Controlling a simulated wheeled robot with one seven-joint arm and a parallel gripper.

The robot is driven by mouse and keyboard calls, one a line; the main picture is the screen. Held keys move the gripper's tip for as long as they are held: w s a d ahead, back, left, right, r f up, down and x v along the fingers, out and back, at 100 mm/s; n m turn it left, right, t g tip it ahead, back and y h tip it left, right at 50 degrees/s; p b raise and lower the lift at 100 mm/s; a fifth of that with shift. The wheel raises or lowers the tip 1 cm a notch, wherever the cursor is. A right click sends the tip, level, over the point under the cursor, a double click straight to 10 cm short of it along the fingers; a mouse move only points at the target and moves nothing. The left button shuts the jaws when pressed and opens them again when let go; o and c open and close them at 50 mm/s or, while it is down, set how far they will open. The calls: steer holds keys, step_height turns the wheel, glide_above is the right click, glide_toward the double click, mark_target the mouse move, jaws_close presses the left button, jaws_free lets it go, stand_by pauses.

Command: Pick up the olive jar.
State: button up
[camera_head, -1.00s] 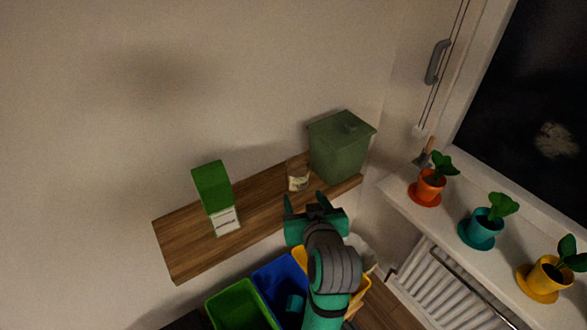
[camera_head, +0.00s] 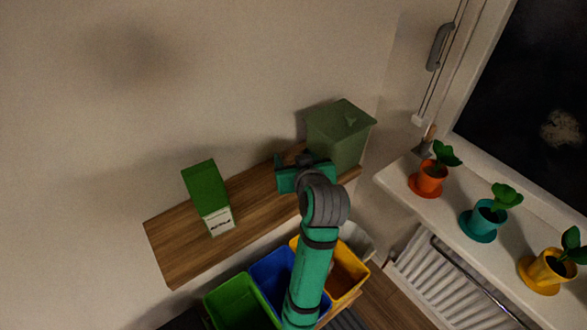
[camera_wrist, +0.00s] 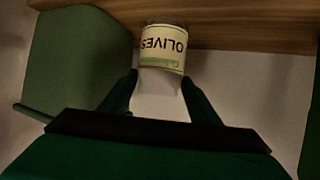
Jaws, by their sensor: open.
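The olive jar (camera_wrist: 163,47) shows in the wrist view with a cream label reading OLIVES upside down. It stands at the shelf, straight ahead of my gripper (camera_wrist: 160,90). My gripper's two dark green fingers are open, one on each side below the label, with the jar at or just beyond their tips. I cannot tell whether they touch it. In the head view my arm and gripper (camera_head: 305,174) hide the jar.
A green lidded bin (camera_head: 338,140) stands on the wooden shelf (camera_head: 180,250), close beside the jar; it also shows in the wrist view (camera_wrist: 75,60). A green-and-white carton (camera_head: 207,200) stands farther left. Blue (camera_head: 272,280), green and yellow crates sit below. Potted plants line the windowsill (camera_head: 400,180).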

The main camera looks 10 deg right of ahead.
steer(key=x, duration=0.4)
steer(key=shift+c, duration=0.7)
steer(key=c, duration=0.7)
steer(key=shift+r, duration=0.15)
